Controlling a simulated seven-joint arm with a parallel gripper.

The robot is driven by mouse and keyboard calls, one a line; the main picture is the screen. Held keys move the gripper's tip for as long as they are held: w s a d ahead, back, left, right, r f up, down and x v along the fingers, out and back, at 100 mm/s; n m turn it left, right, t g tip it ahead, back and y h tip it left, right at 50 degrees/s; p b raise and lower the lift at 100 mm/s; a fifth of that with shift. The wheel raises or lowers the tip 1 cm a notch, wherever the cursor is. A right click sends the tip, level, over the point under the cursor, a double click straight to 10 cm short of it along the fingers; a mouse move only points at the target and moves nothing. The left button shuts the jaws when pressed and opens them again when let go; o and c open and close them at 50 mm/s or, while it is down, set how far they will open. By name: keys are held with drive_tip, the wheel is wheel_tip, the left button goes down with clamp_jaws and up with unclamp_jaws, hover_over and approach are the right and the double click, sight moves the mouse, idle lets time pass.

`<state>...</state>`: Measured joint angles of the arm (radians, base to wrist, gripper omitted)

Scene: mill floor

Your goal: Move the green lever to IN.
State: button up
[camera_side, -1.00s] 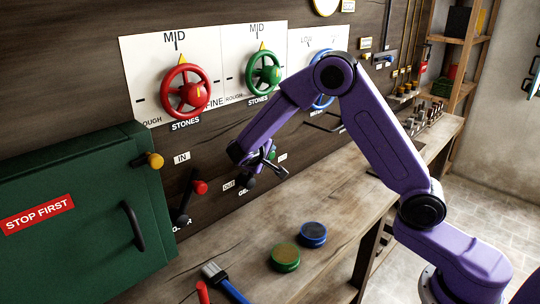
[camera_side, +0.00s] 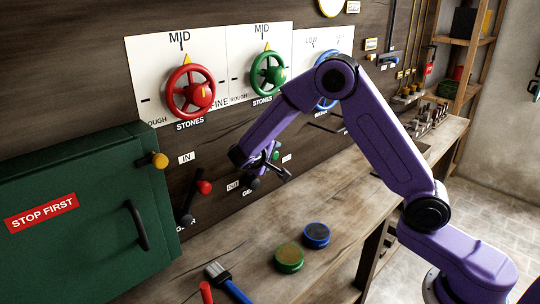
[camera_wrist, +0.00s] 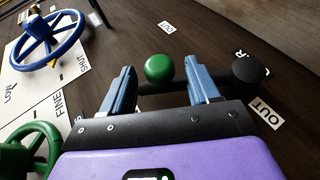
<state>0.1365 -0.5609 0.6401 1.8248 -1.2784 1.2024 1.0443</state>
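The green lever's round green knob (camera_wrist: 158,68) shows in the wrist view between the two fingers of my gripper (camera_wrist: 160,86). The fingers are apart, with a gap on each side of the knob, so my gripper is open. The lever's black hub (camera_wrist: 249,68) is right of the fingers. In the side view my gripper (camera_side: 268,168) is at the panel, and the green knob (camera_side: 276,155) shows just past it.
A red-knobbed lever (camera_side: 204,187) stands left of my gripper, with its IN label (camera_side: 186,158) above. A green cabinet (camera_side: 80,210) juts out at the left. Red (camera_side: 191,92) and green (camera_side: 267,75) handwheels are above. Blue and green round tins and a brush lie on the bench.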

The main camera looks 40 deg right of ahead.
drive_tip(key=v, duration=1.7)
drive_tip(key=shift+a, duration=0.2)
drive_tip(key=shift+s, duration=0.15)
drive_tip(key=s+d+f+n+g+y, duration=0.1)
drive_tip(key=s+d+f+n+y, duration=0.1)
drive_tip(key=s, duration=0.9)
drive_tip(key=s+d+f+n+g+y, duration=0.2)
drive_tip(key=s+n+y, duration=0.2)
drive_tip(key=s, duration=0.7)
drive_tip(key=s+d+f+n+g+y, duration=0.2)
drive_tip(key=s+n+y, duration=0.2)
drive_tip(key=s, duration=0.6)
drive_tip(key=shift+s+d+y, duration=0.4)
drive_tip(key=shift+y, duration=0.5)
